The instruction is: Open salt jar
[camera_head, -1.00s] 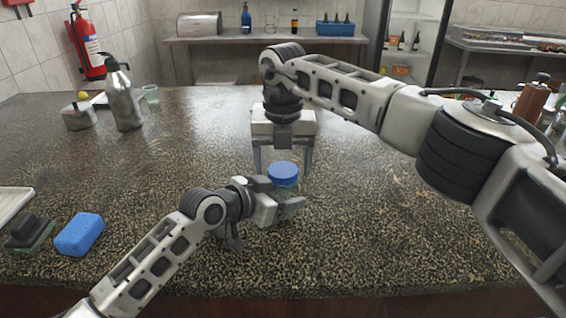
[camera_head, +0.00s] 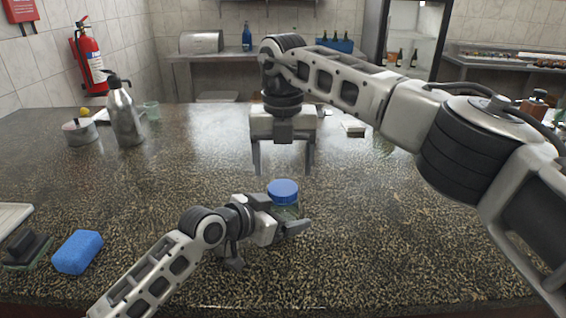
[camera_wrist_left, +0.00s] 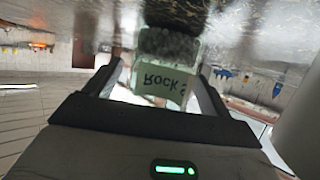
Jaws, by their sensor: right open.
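The salt jar (camera_head: 287,212) has a blue lid (camera_head: 283,190) seated on top and a clear, greenish body. It stands upright between the fingers of my left gripper (camera_head: 281,215), which is shut on its body. In the left wrist view the jar's label (camera_wrist_left: 163,84) reads "Rock S…" upside down, with a finger on each side. Whether the jar's base touches the counter is hidden. My right gripper (camera_head: 284,172) points down, open and empty, above and behind the lid in the picture, apart from it.
A blue sponge (camera_head: 78,252) and a dark brush (camera_head: 25,247) lie at the left front of the counter (camera_head: 400,235). The counter around the jar is clear.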

